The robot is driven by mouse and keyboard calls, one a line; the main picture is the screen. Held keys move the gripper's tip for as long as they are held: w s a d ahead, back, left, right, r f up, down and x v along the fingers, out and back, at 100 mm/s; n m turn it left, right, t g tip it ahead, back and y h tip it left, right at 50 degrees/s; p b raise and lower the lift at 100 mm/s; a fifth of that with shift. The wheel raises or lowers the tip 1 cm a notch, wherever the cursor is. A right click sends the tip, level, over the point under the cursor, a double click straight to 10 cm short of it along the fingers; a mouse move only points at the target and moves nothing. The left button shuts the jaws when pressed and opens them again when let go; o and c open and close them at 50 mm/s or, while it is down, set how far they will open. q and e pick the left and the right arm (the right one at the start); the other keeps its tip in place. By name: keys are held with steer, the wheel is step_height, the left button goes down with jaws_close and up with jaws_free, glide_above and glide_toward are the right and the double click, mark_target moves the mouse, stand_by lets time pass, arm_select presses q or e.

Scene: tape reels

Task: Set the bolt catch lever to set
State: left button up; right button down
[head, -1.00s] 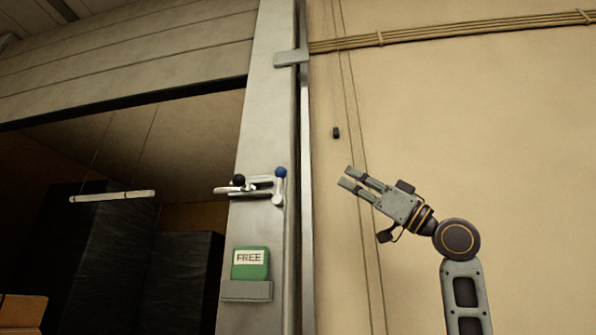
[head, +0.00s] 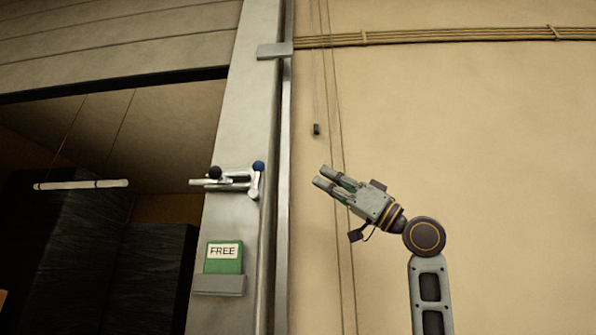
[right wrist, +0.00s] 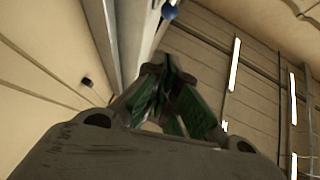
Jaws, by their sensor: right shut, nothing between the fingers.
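The bolt catch is a silver fitting (head: 238,183) on the grey door post in the head view. A short lever with a blue ball knob (head: 258,166) stands upright at its right end, and a black ball knob (head: 215,172) sits to the left. The blue knob also shows at the top of the right wrist view (right wrist: 169,12). Below the catch, a green card (head: 223,257) reads FREE. My right gripper (head: 324,177) is shut and empty, to the right of the blue knob in the picture and apart from it. My left gripper is out of view.
The grey post (head: 233,120) has a bracket (head: 274,50) above the catch. Right of it is a plain tan wall with thin cords and a small black box (head: 316,129). A dark opening with a hanging white bar (head: 80,184) lies to the left.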

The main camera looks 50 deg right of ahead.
mark_target(257, 176)
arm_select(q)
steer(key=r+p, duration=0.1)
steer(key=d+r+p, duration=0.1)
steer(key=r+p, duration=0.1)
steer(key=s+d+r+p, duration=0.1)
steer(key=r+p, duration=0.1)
arm_select(e)
steer(key=w+f+x, duration=0.1)
steer(key=f+x, duration=0.1)
steer(key=x, duration=1)
steer(key=shift+w+a+r, duration=0.15)
steer(key=shift+w+a, duration=0.35)
steer(key=shift+a, duration=0.05)
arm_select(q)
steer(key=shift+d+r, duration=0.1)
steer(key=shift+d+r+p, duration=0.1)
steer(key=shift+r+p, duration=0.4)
arm_select(e)
steer(key=shift+w+a+r, duration=0.25)
steer(key=shift+w, duration=0.2)
steer(key=shift+w+a+f, duration=0.1)
steer(key=shift+w, duration=0.05)
